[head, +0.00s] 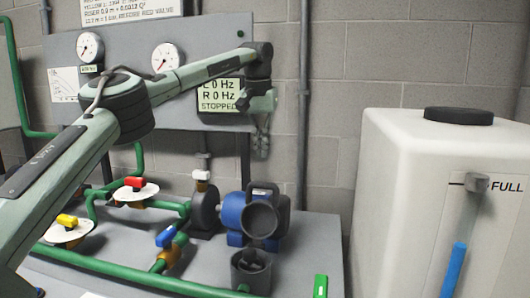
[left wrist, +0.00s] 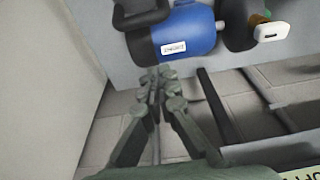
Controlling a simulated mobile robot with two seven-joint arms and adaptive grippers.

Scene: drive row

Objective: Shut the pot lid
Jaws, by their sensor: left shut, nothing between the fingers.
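The pot (head: 251,276) is a dark grey open cup at the front of the pump, low in the middle of the head view. Its round dark lid (head: 262,219) appears to stand raised behind it, in front of the blue motor (head: 232,212). My left gripper (head: 262,142) hangs above the lid, fingers pointing down, shut and empty, apart from it. In the left wrist view the shut fingers (left wrist: 160,90) point toward the blue motor, with a dark loop-shaped part (left wrist: 140,14) at the top. My right gripper is not in view.
A white tank (head: 405,190) with a black cap stands at right. A gauge panel (head: 120,75) is on the wall behind my left arm. Red (head: 135,184), yellow (head: 67,220) and blue (head: 166,236) valve handles sit on green pipes left of the pump.

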